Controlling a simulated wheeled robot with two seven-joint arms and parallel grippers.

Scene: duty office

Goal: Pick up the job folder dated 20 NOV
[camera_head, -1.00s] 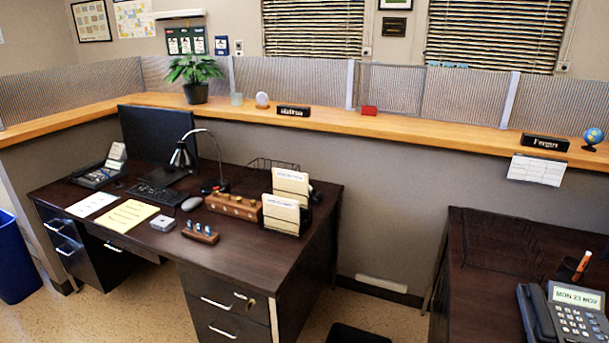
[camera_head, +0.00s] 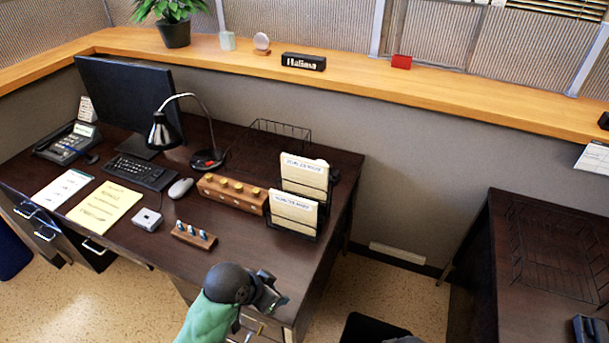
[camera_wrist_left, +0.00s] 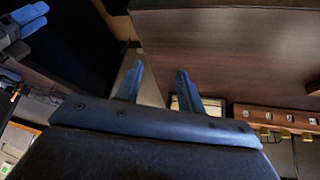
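Cream job folders stand in a black two-tier holder on the left desk: a rear folder (camera_head: 304,172) and a front folder (camera_head: 293,208). Both carry printed labels too small for me to read a date. My left gripper (camera_head: 270,294) is over the desk's front right corner, in front of and below the holder, apart from the folders. In the left wrist view its two blue fingers (camera_wrist_left: 159,88) are spread with nothing between them. A cream folder edge (camera_wrist_left: 186,103) shows beyond the right finger. Another blue-fingered gripper, my right one (camera_wrist_left: 28,22), shows at the upper left, its opening unclear.
A wooden block with knobs (camera_head: 232,193) stands left of the holder, with a small peg stand (camera_head: 194,236) in front. A lamp (camera_head: 163,133), keyboard (camera_head: 141,171) and monitor (camera_head: 130,100) stand further left. A second desk (camera_head: 545,235) is at right.

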